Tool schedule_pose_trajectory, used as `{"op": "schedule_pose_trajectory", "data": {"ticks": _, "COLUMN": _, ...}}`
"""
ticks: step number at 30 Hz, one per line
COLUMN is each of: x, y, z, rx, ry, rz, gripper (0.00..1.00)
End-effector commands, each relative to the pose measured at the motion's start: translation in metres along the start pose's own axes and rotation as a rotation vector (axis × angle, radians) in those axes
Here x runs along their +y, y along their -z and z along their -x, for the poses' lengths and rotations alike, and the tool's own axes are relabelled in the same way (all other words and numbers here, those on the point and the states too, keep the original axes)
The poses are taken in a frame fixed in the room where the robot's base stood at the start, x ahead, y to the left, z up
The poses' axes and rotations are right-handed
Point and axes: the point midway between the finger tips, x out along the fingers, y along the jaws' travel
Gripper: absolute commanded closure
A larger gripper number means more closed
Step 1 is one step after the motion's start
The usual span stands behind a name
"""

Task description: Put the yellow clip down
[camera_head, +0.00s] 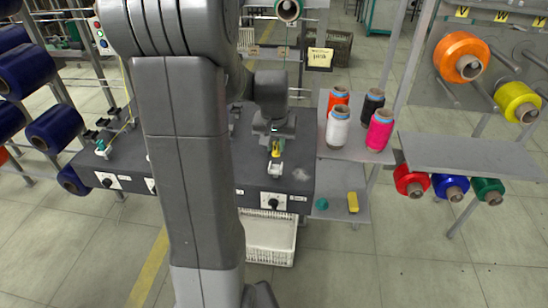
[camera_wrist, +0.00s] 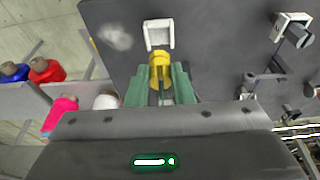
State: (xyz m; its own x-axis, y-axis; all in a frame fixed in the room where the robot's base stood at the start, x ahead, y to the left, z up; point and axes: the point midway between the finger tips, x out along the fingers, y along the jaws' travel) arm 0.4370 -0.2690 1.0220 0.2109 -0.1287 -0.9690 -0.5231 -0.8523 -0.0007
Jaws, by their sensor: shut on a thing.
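The yellow clip (camera_wrist: 159,62) is between the green fingertips of my gripper (camera_wrist: 163,84) in the wrist view, and the fingers are shut on it. The clip also shows small in the head view (camera_head: 275,152), below my gripper (camera_head: 274,143). It is over the dark grey machine top, close to a white bracket (camera_head: 275,169). In the wrist view the white bracket (camera_wrist: 158,34) lies just beyond the clip's tip. I cannot tell whether the clip touches the machine top or the bracket.
Orange, black, white and pink cones (camera_head: 380,130) stand on a shelf right of the machine. A yellow block (camera_head: 353,202) and a teal piece (camera_head: 322,204) lie on the lower shelf. A white crate (camera_head: 270,240) is under the machine. A rack with spools (camera_head: 460,57) stands at right.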

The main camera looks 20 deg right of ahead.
Motion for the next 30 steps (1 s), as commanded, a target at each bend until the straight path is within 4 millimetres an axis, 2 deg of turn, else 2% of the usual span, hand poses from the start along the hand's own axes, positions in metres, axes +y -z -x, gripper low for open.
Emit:
{"op": "schedule_pose_trajectory", "data": {"ticks": 12, "x": 0.0, "y": -0.013, "z": -0.049, "rx": -0.002, "ry": 0.0, "rz": 0.001, "gripper": 0.98}}
{"op": "schedule_pose_trajectory", "data": {"ticks": 26, "x": 0.0, "y": -0.015, "z": -0.058, "rx": 0.0, "ry": 0.0, "rz": 0.0, "gripper": 0.98}}
{"op": "schedule_pose_trajectory", "data": {"ticks": 27, "x": 0.0, "y": -0.014, "z": -0.056, "rx": 0.0, "ry": 0.0, "rz": 0.0, "gripper": 0.72}}
{"op": "schedule_pose_trajectory", "data": {"ticks": 29, "x": 0.0, "y": -0.014, "z": -0.056, "rx": 0.0, "ry": 0.0, "rz": 0.0, "gripper": 0.6}}
{"op": "schedule_pose_trajectory", "data": {"ticks": 30, "x": 0.0, "y": -0.014, "z": -0.056, "rx": 0.0, "ry": 0.0, "rz": 0.0, "gripper": 0.58}}
